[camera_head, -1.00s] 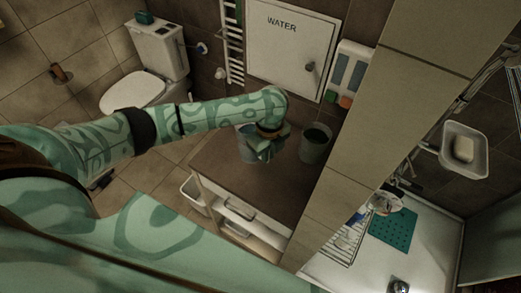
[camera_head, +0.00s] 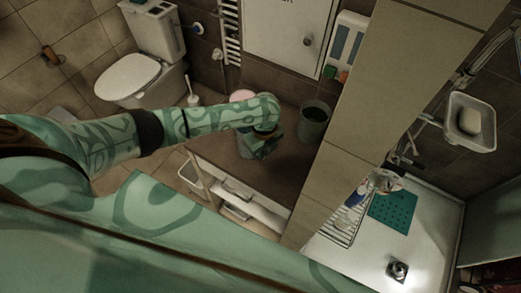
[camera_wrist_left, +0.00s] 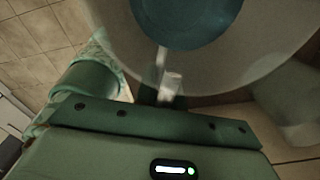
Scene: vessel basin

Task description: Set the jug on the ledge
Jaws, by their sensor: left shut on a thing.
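My left gripper (camera_head: 262,143) is over the brown bench top (camera_head: 222,151) and shut on a round vessel, which I take to be the jug. In the left wrist view the jug (camera_wrist_left: 255,50) has a wide pale rim and a blue inside, and fills the top of the picture. In the head view my gripper and arm hide most of it. I cannot tell whether its base touches the bench top. I cannot tell for sure which surface is the ledge. My right gripper is not in view.
A grey-green bucket (camera_head: 313,124) stands on the bench just right of my left gripper. A tiled partition (camera_head: 345,135) rises to the right, with a shower tray (camera_head: 370,250) beyond it. A pink round thing (camera_head: 242,97) shows behind my arm. The toilet (camera_head: 132,78) is at back left.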

